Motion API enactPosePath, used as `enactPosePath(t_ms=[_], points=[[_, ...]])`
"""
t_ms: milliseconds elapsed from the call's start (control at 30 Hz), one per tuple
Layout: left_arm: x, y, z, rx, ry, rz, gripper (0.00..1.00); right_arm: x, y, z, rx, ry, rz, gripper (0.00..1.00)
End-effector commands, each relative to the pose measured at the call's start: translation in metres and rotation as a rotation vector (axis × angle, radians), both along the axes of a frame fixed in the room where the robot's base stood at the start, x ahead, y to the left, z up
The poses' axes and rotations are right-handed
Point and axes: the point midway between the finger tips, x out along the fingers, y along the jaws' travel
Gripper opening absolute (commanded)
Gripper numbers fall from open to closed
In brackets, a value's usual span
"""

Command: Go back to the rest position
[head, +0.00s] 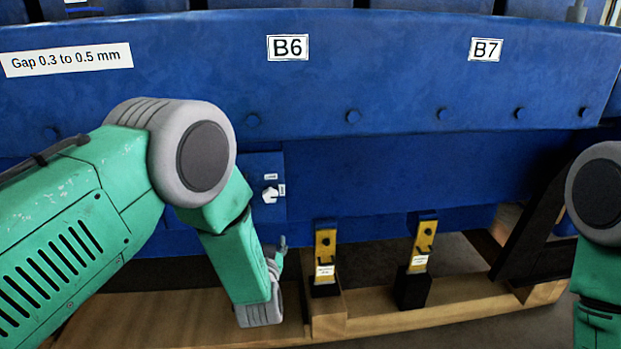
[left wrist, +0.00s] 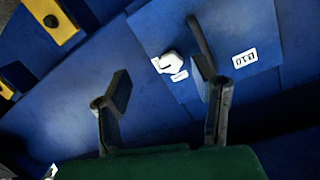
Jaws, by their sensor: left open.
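My left arm comes in from the left in the head view and bends down in front of the blue engine side (head: 400,170). My left gripper (head: 279,252) is mostly hidden behind its own wrist, low near the wooden beam.
A white knob (head: 270,195) on a small blue panel sits just above my left gripper; it also shows in the left wrist view (left wrist: 171,62). Two yellow brackets (head: 325,246) (head: 423,243) with black feet stand on the wooden beam (head: 460,301). A dark slanted support (head: 535,235) is at right.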

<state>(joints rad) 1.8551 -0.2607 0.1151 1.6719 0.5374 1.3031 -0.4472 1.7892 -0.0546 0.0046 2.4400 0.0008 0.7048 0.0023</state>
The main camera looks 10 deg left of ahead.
Motion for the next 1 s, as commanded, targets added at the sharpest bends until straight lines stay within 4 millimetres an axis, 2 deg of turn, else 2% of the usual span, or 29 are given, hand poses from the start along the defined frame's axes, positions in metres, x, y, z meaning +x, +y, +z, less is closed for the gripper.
enactPosePath(t_ms=[33, 67, 167, 200, 267, 300, 367, 400, 500, 600, 700, 800, 1000], points=[[-0.022, 0.011, -0.013, -0.014, 0.096, -0.017, 0.53, 0.000, 0.000, 0.014, 0.000, 0.000, 0.000, 0.40], [-0.037, 0.017, -0.024, -0.028, 0.159, -0.029, 0.53, 0.000, 0.000, 0.020, 0.000, 0.000, 0.000, 0.40], [-0.100, 0.035, -0.058, -0.085, 0.391, -0.061, 0.53, 0.000, 0.000, 0.038, 0.000, 0.000, 0.000, 0.40], [-0.128, 0.042, -0.068, -0.109, 0.485, -0.067, 0.53, 0.000, 0.000, 0.045, 0.000, 0.000, 0.000, 0.40], [-0.172, 0.050, -0.081, -0.148, 0.620, -0.068, 0.53, 0.000, 0.000, 0.053, 0.000, 0.000, 0.000, 0.40], [-0.202, 0.056, -0.086, -0.173, 0.709, -0.065, 0.53, 0.000, 0.000, 0.059, 0.000, 0.000, 0.000, 0.40], [-0.247, 0.063, -0.091, -0.208, 0.835, -0.054, 0.53, 0.000, 0.000, 0.067, 0.000, 0.000, 0.000, 0.40], [-0.277, 0.067, -0.091, -0.233, 0.915, -0.045, 0.53, 0.000, 0.000, 0.072, 0.000, 0.000, 0.000, 0.40], [-0.342, 0.073, -0.085, -0.283, 1.087, -0.020, 0.53, 0.000, 0.000, 0.082, 0.000, 0.000, 0.000, 0.40], [-0.390, 0.077, -0.075, -0.320, 1.214, 0.004, 0.53, 0.000, 0.000, 0.089, 0.000, 0.000, 0.000, 0.40], [-0.420, 0.079, -0.067, -0.343, 1.294, 0.021, 0.53, 0.000, 0.000, 0.093, 0.000, 0.000, 0.000, 0.40], [-0.434, 0.079, -0.064, -0.353, 1.331, 0.029, 0.53, 0.000, 0.000, 0.094, 0.000, 0.000, 0.000, 0.40], [-0.436, 0.079, -0.064, -0.355, 1.336, 0.030, 0.53, 0.000, 0.000, 0.093, 0.000, 0.001, 0.000, 0.40]])
